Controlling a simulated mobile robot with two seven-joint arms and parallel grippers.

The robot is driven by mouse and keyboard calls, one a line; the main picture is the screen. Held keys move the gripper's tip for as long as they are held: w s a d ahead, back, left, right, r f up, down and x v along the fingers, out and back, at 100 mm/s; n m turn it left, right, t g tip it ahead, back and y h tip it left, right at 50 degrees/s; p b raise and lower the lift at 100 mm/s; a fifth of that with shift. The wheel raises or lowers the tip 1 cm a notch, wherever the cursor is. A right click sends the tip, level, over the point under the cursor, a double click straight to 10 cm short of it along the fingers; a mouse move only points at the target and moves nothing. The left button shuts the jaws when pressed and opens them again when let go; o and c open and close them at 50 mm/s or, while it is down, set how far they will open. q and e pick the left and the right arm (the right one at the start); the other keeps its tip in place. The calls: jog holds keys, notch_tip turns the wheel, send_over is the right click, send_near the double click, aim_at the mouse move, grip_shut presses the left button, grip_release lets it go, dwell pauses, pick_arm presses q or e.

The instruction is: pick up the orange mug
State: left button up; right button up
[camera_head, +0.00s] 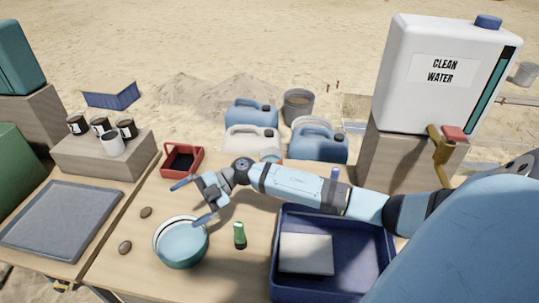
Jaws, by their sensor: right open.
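I can make out no orange mug in the head view. Several dark mugs with pale labels (100,125) and one white mug (112,145) stand on a stone block at the left. My right gripper (192,202) is open and empty, with its blue fingertips spread apart. It hangs above the table between the red tray and the teal bowl, with one fingertip near the bowl's rim. My left gripper is not in view.
The teal bowl (182,246), a green bottle (240,235) and two brown stones (125,247) are on the wooden table. A red tray (197,162) lies behind. A blue crate (283,288) holds a pale block. A clean water tank (440,85) stands right. A grey mat (60,220) lies left.

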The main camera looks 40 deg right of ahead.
jog(key=w+d+f+n+g+h+b, duration=0.15)
jog(key=w+d+f+h+b, duration=0.3)
jog(key=d, duration=0.55)
pick_arm(q)
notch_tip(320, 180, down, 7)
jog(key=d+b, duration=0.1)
jog(key=b, duration=0.6)
pick_arm(e)
jog(key=m+g+h, duration=0.2)
jog(key=m+h, duration=0.4)
jog(key=h, duration=0.5)
send_near(269, 153)
jog(key=s+a+r, duration=0.3)
jog(key=s, duration=0.1)
jog(key=f+b, duration=0.1)
jog(key=f, duration=0.5)
jog(key=f+b, duration=0.2)
jog(key=f, duration=0.5)
jog(key=shift+w+d+f, duration=0.1)
jog(key=shift+d+f, duration=0.15)
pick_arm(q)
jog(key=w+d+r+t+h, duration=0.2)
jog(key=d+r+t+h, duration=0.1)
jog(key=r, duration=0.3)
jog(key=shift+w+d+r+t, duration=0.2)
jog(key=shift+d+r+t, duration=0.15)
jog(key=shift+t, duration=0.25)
pick_arm(e)
jog(key=shift+r, duration=0.1)
jog(key=c, duration=0.7)
